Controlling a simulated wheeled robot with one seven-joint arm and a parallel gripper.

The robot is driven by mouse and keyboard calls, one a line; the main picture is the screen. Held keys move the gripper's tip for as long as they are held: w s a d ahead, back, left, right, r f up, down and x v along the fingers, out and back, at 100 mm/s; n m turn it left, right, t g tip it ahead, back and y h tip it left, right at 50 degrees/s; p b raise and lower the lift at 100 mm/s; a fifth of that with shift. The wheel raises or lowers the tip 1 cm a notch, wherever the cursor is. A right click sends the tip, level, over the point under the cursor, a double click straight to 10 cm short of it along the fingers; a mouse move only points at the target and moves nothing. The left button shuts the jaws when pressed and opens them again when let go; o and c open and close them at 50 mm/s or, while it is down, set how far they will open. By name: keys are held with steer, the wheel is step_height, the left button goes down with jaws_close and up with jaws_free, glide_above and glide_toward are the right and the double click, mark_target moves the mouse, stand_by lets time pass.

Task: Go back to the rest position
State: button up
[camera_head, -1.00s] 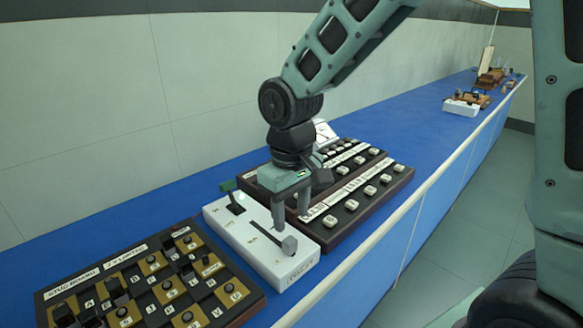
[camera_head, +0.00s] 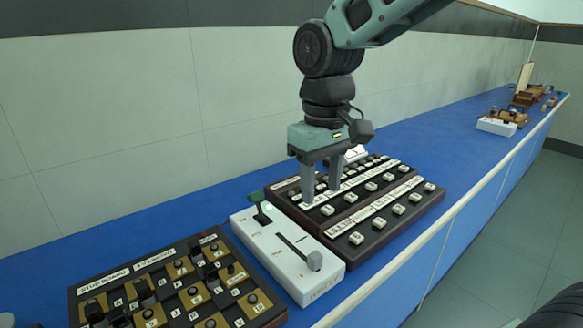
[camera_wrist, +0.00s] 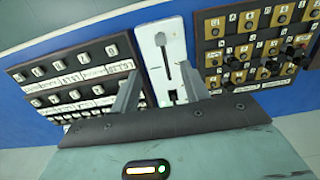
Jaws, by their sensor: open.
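My gripper (camera_head: 322,186) is open and empty, pointing down above the near-left part of the black key panel. Its two fingers also show in the wrist view (camera_wrist: 165,95), apart with nothing between them. The white lever box (camera_head: 290,258) stands on the bench, left of the key panel (camera_head: 385,222), with a grey-tipped lever and a green-handled one on top. In the wrist view the white box (camera_wrist: 157,40) shows beyond the fingers, its lower end partly hidden by my gripper.
A stud board (camera_head: 180,285) with black knobs on gold squares lies left of the white box. The blue bench (camera_head: 440,150) runs back along the wall, mostly clear in its middle. Another white box (camera_head: 496,127) and wooden apparatus (camera_head: 527,95) stand at its far end.

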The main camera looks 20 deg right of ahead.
steer(key=s+a+f+n, duration=0.2)
steer(key=s+a+f, duration=0.1)
steer(key=s, duration=0.6)
steer(key=s+a+f+n, duration=0.2)
steer(key=s+a+f, duration=0.2)
steer(key=s, duration=0.5)
steer(key=shift+f+y, duration=0.3)
steer(key=shift+f, duration=0.4)
steer(key=shift+w, duration=0.1)
